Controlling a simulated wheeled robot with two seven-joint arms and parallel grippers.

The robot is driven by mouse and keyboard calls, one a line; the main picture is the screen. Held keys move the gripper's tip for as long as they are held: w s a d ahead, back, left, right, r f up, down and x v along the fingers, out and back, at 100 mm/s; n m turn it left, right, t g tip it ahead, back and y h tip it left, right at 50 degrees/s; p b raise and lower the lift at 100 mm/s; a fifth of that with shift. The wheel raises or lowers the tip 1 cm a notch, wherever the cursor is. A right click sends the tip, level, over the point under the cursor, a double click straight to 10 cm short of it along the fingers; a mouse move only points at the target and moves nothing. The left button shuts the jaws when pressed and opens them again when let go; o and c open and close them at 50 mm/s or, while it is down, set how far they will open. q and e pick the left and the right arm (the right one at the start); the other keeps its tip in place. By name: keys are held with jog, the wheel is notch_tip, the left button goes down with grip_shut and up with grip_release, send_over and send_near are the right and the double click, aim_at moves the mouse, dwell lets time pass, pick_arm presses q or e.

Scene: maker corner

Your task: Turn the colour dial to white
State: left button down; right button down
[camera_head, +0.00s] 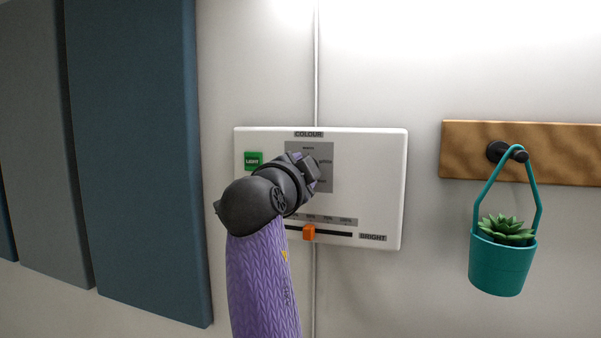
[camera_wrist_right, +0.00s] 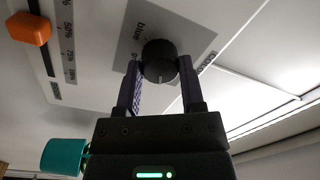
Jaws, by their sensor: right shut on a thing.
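The colour dial (camera_wrist_right: 160,58) is a round black knob on a grey square plate of the white wall panel (camera_head: 384,150). My right gripper (camera_head: 314,174) reaches it from below and hides it in the head view. In the right wrist view my right gripper (camera_wrist_right: 161,82) has its two fingers on either side of the knob, shut on it. A pale pointer mark on the knob faces the bottom of the wrist picture. The "blue" label (camera_wrist_right: 140,32) shows beyond the knob; the label at the pointer is hidden. My left gripper is not in view.
A green LIGHT button (camera_head: 253,161) is at the panel's upper left. An orange brightness slider (camera_head: 309,232) is below the dial. A teal hanging planter (camera_head: 501,264) is on a wooden rail (camera_head: 575,152) at right. Blue and grey wall panels (camera_head: 135,150) stand at left.

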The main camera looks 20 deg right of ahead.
jog(key=shift+c, duration=1)
grip_release()
jog(key=b+v, duration=0.4)
jog(key=v, duration=0.6)
